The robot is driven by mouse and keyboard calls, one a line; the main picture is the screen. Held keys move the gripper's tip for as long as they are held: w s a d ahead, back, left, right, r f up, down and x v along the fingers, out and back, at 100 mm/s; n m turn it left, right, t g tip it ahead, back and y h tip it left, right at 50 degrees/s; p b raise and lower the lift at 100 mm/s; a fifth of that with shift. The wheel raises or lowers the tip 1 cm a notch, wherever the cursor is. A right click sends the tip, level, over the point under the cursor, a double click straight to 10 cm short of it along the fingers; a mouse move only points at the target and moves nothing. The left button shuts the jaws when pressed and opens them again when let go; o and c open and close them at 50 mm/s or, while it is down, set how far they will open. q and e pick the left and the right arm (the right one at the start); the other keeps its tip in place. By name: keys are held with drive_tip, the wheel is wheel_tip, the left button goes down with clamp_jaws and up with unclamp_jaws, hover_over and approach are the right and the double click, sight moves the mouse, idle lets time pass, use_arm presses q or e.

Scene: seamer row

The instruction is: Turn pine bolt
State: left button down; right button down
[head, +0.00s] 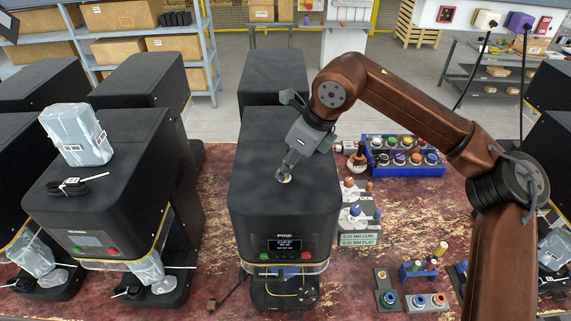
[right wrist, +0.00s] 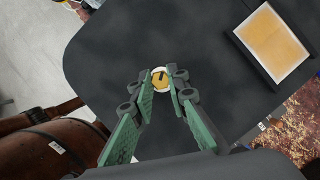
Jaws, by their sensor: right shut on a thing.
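The pine bolt (right wrist: 160,80) is a small round piece with a yellow face, a pale rim and a dark mark, set in the black top of the seamer labelled PINE (head: 285,180). My right gripper (right wrist: 162,83) is over it, pointing down, with its fingertips closed on both sides of the bolt's rim. In the head view my right gripper (head: 284,178) is at the middle of the machine's top and mostly covers the bolt. The PINE front panel (head: 285,245) reads OFF, with a green and a red button. My left gripper is not in view.
Another black seamer (head: 110,175) stands at left with a wrapped pack (head: 77,135) on top. A blue rack (head: 405,169) of colored spools is at right. Small fixtures (head: 425,300) stand at front right.

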drive_tip(key=n+g+p, duration=0.1)
drive_tip(key=n, duration=0.1)
drive_tip(key=n+p, duration=0.1)
drive_tip(key=n, duration=0.1)
drive_tip(key=shift+w+r+n+g+y+p, duration=0.2)
drive_tip(key=shift+n+g+y+p, duration=0.1)
drive_tip(key=shift+n+g+p, duration=0.1)
drive_tip(key=n+g+p, duration=0.1)
drive_tip(key=n+p, duration=0.1)
drive_tip(key=n, duration=0.1)
drive_tip(key=shift+n, duration=0.3)
drive_tip(key=n+g+p, duration=0.1)
drive_tip(key=n+p, duration=0.1)
drive_tip(key=n, duration=0.1)
drive_tip(key=shift+w+g+p, duration=0.1)
drive_tip(key=shift+g+p, duration=0.2)
drive_tip(key=shift+f+n+g+h+p, duration=0.1)
drive_tip(key=shift+n+g+h+p, duration=0.45)
drive_tip(key=shift+n, duration=0.85)
drive_tip(key=c, duration=1.9)
unclamp_jaws()
drive_tip(key=shift+f, duration=0.1)
